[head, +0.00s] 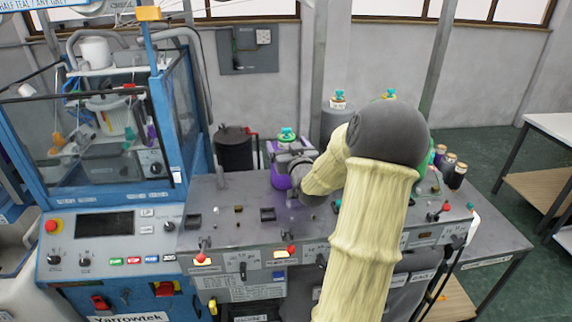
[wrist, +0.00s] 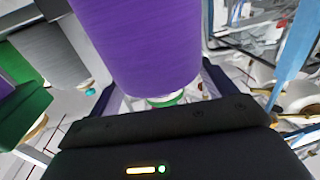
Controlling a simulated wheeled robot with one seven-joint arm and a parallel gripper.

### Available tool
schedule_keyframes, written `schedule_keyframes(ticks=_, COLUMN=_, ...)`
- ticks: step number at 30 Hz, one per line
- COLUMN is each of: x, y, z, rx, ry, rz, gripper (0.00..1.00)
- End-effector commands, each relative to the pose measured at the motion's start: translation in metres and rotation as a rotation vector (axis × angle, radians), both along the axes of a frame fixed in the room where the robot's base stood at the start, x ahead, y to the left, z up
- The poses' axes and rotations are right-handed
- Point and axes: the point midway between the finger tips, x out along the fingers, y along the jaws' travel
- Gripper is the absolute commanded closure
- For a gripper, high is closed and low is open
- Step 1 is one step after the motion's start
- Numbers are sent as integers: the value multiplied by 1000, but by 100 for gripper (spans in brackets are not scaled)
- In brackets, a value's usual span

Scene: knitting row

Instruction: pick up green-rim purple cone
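The purple cone (head: 279,180) stands upright on the grey machine top in the head view, with a green rim and a teal piece at its top. My gripper (head: 291,164) is at its right side, level with its upper half. In the wrist view, which looks upside down, the purple cone (wrist: 140,45) fills the middle and its green rim (wrist: 168,100) shows near the gripper body. My fingers flank the cone closely on both sides. Their tips are hidden behind it, so I cannot tell whether they press on it.
A black canister (head: 234,150) is left of the cone. A blue-framed cabinet (head: 165,120) rises further left. Dark jars (head: 456,176) stand at right.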

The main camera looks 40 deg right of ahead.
Motion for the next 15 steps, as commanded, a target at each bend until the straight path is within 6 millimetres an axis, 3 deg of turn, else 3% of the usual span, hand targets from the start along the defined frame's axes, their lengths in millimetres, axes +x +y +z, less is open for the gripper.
schedule_keyframes(ticks=1, x=0, y=0, z=0, rx=-1, ry=0, rz=0, gripper=51)
schedule_keyframes(ticks=3, x=0, y=0, z=0, rx=-1, ry=1, rz=0, gripper=64)
schedule_keyframes(ticks=15, x=0, y=0, z=10, rx=-6, ry=-2, rz=1, gripper=65)
